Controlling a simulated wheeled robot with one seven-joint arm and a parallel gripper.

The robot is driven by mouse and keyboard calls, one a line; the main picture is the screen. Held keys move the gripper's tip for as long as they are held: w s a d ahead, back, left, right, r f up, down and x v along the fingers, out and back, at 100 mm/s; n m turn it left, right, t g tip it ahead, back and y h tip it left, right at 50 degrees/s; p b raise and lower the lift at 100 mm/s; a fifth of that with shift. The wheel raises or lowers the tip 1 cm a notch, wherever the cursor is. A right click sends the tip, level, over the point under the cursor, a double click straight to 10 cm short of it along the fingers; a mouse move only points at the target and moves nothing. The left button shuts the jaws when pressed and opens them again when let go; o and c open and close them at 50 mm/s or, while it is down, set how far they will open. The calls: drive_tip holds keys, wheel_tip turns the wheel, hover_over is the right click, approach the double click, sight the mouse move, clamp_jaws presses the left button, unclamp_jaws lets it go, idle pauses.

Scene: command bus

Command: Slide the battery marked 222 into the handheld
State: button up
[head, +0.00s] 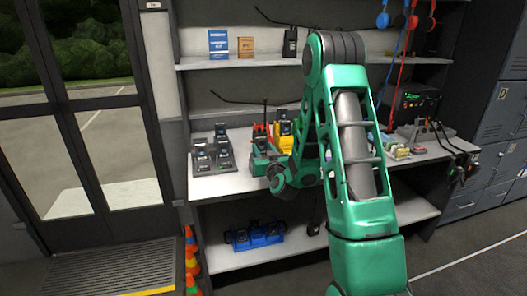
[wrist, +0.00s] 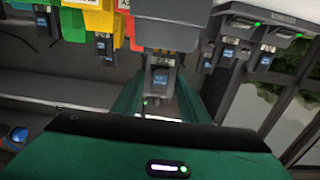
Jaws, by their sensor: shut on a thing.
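In the wrist view, my gripper (wrist: 160,108) is shut on a dark battery (wrist: 160,78) with a small blue label, seen between its green fingers. The label is too small to read, so I cannot confirm the number 222. A grey block (wrist: 168,28) shows just beyond the battery; I cannot tell whether they touch. In the head view, my gripper (head: 262,154) is low over the counter, right of the chargers, and what it holds is not clear there. A black handheld with an antenna (head: 290,42) stands on the upper shelf; I cannot tell whether it is the task's handheld.
Grey chargers with dark units (head: 200,157) stand on the counter's left. Yellow (head: 283,144) and red (head: 261,130) holders stand close to my gripper. A blue crate (head: 256,241) is on the lower shelf. Some bare counter (head: 222,185) shows at the front left.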

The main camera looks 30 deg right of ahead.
drive_tip(key=shift+f, duration=0.35)
idle(0.6)
drive_tip(key=o, duration=1.2)
